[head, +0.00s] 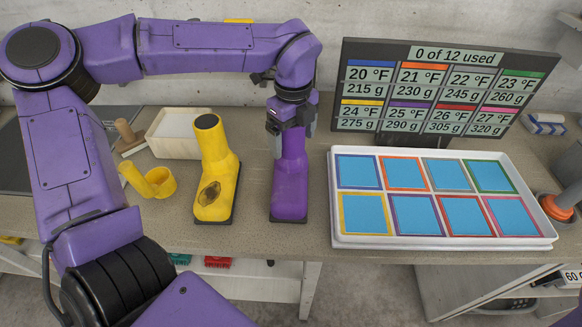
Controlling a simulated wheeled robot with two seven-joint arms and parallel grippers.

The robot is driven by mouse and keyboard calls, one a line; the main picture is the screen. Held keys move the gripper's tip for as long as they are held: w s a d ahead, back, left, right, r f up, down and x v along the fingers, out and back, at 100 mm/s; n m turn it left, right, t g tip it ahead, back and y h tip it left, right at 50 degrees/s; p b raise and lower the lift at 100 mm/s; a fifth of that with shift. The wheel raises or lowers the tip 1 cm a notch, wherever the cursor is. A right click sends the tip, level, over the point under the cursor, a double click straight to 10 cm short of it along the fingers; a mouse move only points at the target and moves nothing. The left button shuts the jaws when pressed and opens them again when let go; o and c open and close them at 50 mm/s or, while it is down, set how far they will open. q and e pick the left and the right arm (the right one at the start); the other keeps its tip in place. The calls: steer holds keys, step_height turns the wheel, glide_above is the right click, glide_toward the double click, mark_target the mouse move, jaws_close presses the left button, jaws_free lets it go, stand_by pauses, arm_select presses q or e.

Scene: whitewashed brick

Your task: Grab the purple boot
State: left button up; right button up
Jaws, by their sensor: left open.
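A purple boot (290,189) stands upright on the workbench, its dark sole on the surface near the front edge. My left gripper (289,125) points down right at the top of the boot's shaft. The jaws are open and the fingers overlap the boot's top, so I cannot tell whether they touch it. A yellow boot (214,165) with a dark patch stands upright just to the left of the purple one. My right gripper is not in view.
A white tray (444,242) with several blue, colour-bordered squares lies to the right. A display board (440,88) stands behind it. A yellow cup-like piece (148,181) and an open white box (178,142) are at the left. The bench edge is close in front.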

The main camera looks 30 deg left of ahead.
arm_select(q)
steer(key=shift+s+r, duration=0.1)
steer(key=shift+s, duration=0.15)
steer(key=c, duration=1.7)
